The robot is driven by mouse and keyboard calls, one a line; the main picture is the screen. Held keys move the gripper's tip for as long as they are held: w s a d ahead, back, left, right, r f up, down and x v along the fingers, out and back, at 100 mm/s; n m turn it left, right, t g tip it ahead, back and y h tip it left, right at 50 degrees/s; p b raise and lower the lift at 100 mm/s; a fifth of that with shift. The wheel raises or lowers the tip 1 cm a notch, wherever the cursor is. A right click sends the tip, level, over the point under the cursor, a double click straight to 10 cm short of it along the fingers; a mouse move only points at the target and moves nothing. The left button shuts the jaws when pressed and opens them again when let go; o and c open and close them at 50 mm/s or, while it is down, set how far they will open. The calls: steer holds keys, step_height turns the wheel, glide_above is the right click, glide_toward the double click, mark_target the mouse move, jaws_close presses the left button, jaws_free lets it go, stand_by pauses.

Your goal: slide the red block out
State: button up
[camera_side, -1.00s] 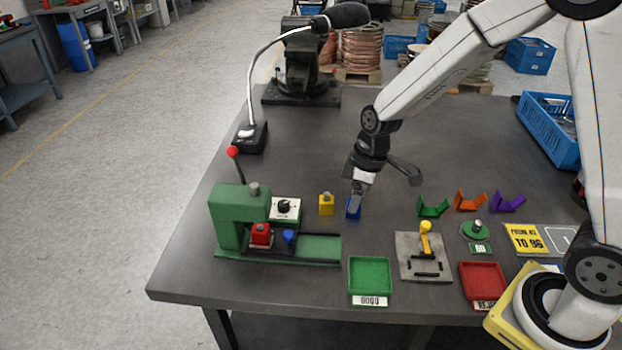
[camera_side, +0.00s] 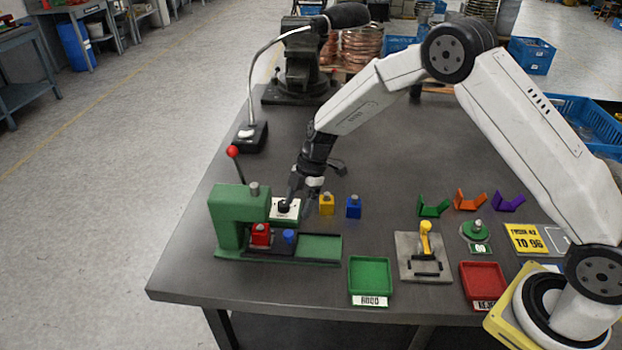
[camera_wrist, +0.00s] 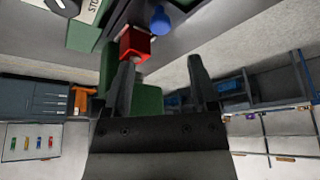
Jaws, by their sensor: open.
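The red block (camera_side: 260,236) with a grey top knob sits on the dark slide at the base of the green press (camera_side: 229,215). A blue knob (camera_side: 289,238) stands just right of it on the slide. My gripper (camera_side: 302,199) is open and empty, above and behind the slide, close to the white dial box (camera_side: 279,212). In the wrist view, the red block (camera_wrist: 134,42) shows beyond my left finger's tip, with the blue knob (camera_wrist: 160,20) beside it. My open gripper (camera_wrist: 164,62) has nothing between its fingers.
A yellow block (camera_side: 326,206) and a blue block (camera_side: 353,208) stand right of my gripper. The press lever (camera_side: 236,165) rises at the left. A green tray (camera_side: 370,275) lies at the front.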

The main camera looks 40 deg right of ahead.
mark_target(289, 232)
steer(key=shift+x, duration=3.9)
jaws_close()
